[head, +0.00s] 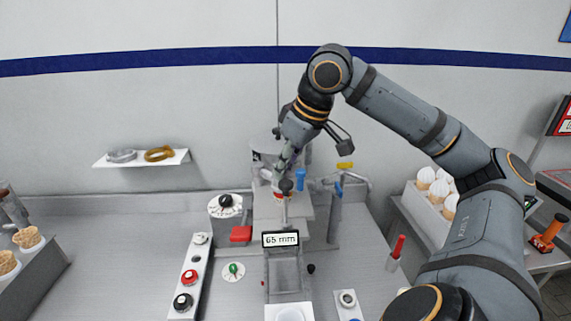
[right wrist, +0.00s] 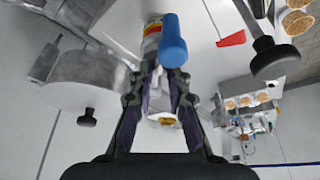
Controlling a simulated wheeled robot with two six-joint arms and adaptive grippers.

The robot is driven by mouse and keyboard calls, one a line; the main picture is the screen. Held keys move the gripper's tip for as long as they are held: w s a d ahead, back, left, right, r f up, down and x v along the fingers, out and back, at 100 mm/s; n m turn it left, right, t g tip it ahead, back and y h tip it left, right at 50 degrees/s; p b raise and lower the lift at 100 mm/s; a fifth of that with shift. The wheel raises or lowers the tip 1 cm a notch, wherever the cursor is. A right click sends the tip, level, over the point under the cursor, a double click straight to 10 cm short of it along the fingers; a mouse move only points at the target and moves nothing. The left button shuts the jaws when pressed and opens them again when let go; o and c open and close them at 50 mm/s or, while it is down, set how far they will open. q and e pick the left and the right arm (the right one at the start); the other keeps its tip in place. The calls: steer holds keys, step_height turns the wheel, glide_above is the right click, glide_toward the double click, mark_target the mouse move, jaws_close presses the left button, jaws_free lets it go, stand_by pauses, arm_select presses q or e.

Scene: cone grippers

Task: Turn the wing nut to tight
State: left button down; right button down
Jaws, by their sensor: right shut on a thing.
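My right gripper (head: 282,172) reaches down onto the top of the machine at the middle of the counter, in the head view. In the right wrist view its fingertips (right wrist: 161,75) are close together at the base of a blue rounded part (right wrist: 173,40), which I take for a wing of the wing nut. The blue part also shows beside the gripper in the head view (head: 300,179). A white cylinder with a red and yellow band (right wrist: 152,38) stands beside it. The fingers hide most of the gripped part. How far it is turned cannot be read. My left gripper is out of view.
A black ball knob (head: 286,186) stands close to the gripper. A yellow handle (head: 345,165) and a tap are to its right. A 65 mm display (head: 281,239) is in front. Knob dials (head: 226,205) and a button strip (head: 190,275) are at left.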

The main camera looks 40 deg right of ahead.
steer(key=shift+a+r+m+h+p, duration=0.15)
steer(key=shift+m+h+p, duration=0.35)
steer(key=shift+m, duration=0.4)
steer(key=m+p, duration=0.1)
steer(key=p, duration=0.1)
steer(key=m+h+p, duration=0.1)
steer(key=m+p, duration=0.2)
steer(key=p, duration=0.1)
steer(key=shift+a+r+m+g+p, duration=0.2)
steer(key=shift+r+m+g+p, duration=0.1)
steer(key=m+h+p, duration=0.1)
steer(key=m+p, duration=0.2)
steer(key=p, duration=0.7)
steer(key=shift+w+f+h, duration=0.1)
steer(key=shift+h, duration=0.2)
steer(key=shift+f+m+p, duration=0.25)
steer(key=shift+m+p, duration=0.15)
steer(key=shift+p, duration=0.6)
steer(key=shift+f, duration=0.1)
steer(key=c, duration=1.3)
jaws_free()
